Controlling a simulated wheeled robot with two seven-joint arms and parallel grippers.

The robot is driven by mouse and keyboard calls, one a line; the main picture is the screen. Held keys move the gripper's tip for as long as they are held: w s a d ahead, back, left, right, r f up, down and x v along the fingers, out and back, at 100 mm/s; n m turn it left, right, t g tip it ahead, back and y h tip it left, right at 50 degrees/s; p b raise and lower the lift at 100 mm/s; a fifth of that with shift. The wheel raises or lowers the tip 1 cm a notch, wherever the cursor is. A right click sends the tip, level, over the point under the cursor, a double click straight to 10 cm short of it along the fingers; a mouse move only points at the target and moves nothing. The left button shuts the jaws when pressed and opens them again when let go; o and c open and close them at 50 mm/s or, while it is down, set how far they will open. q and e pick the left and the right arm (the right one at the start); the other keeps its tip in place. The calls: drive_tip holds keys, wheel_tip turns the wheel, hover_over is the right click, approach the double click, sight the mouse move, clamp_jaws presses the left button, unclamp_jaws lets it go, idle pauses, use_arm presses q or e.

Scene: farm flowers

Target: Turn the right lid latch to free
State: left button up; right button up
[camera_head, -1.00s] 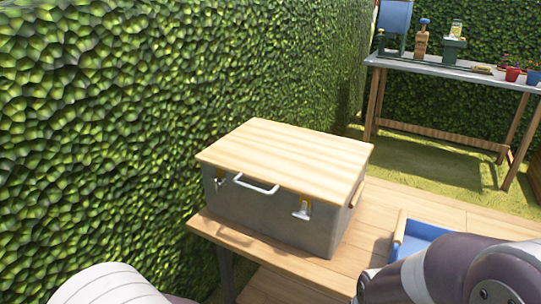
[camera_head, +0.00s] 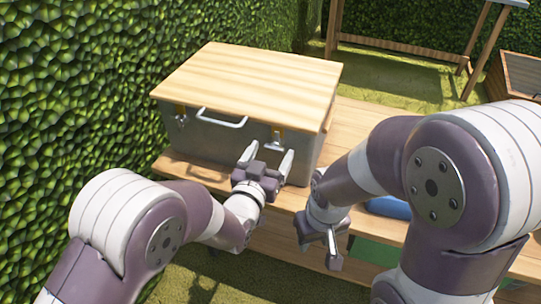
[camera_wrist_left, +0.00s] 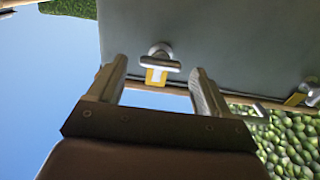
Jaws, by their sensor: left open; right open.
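The grey metal box (camera_head: 225,148) with a light wooden lid (camera_head: 250,75) stands on a wooden table. The right lid latch (camera_head: 277,137) is on its front, just beyond my left fingers. In the left wrist view the right latch (camera_wrist_left: 160,62) is a grey T-shaped knob by a yellow plate, seen between the fingertips. Its crossbar runs roughly along the lid edge. My left gripper (camera_head: 268,157) is open and empty in front of it; contact is not visible. My right gripper (camera_head: 330,245) is open and low in front of the table, away from the box.
The left latch (camera_head: 181,115) and a pale carrying handle (camera_head: 221,122) are on the same front face. A blue tray (camera_head: 390,207) is partly hidden behind my right arm. A green hedge (camera_head: 75,80) stands close on the left.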

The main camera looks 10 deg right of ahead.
use_arm(q)
drive_tip(key=shift+w+d, duration=0.25)
drive_tip(key=shift+w, duration=0.15)
drive_tip(key=c, duration=1.1)
drive_tip(key=shift+o, duration=0.3)
